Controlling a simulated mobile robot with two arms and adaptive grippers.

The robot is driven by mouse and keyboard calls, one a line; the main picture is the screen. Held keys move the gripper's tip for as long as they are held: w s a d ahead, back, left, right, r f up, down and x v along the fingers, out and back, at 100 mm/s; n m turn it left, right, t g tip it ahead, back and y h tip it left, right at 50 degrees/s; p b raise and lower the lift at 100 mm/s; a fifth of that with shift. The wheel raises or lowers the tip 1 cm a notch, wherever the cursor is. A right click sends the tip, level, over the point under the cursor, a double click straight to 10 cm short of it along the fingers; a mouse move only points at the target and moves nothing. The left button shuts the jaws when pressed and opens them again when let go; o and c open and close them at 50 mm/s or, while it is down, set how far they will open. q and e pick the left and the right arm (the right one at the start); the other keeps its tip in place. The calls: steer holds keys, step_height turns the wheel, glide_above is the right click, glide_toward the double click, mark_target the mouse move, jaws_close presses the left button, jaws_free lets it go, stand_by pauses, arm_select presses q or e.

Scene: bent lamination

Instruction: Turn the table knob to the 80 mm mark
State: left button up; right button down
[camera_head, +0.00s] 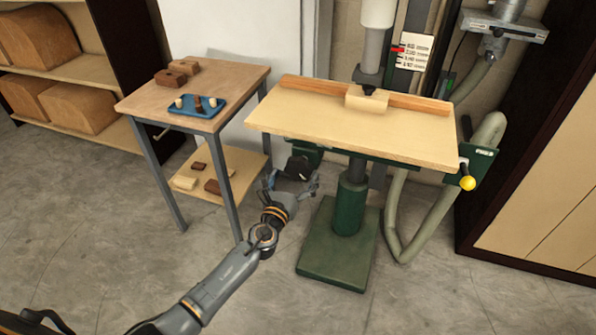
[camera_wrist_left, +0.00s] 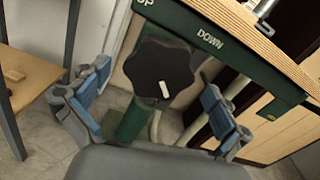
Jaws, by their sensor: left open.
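The table knob (camera_wrist_left: 160,72) is a black, lobed hand knob with a white mark on its face, under the front edge of the machine table (camera_wrist_left: 262,45). In the head view the knob (camera_head: 299,167) is small and dark below the left part of the wooden machine table (camera_head: 340,128). My left gripper (camera_head: 293,180) is open with its blue-padded fingers on either side of the knob in the left wrist view (camera_wrist_left: 155,85); gaps show between fingers and knob. A white card (camera_head: 411,52) with a red pointer stands by the column; its lettering is too small to read. My right gripper is not in view.
A green rail (camera_wrist_left: 215,45) above the knob reads DOWN, with a partly cut-off UP at left. A side table (camera_head: 145,105) with a blue tray (camera_head: 197,113) stands left. The green pedestal (camera_head: 350,205), a yellow ball handle (camera_head: 467,183) and a hose (camera_head: 395,215) are nearby.

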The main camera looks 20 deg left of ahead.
arm_select(q)
steer(key=shift+w, duration=1.1)
steer(key=c, duration=1.1)
steer(key=shift+n+b, duration=0.3)
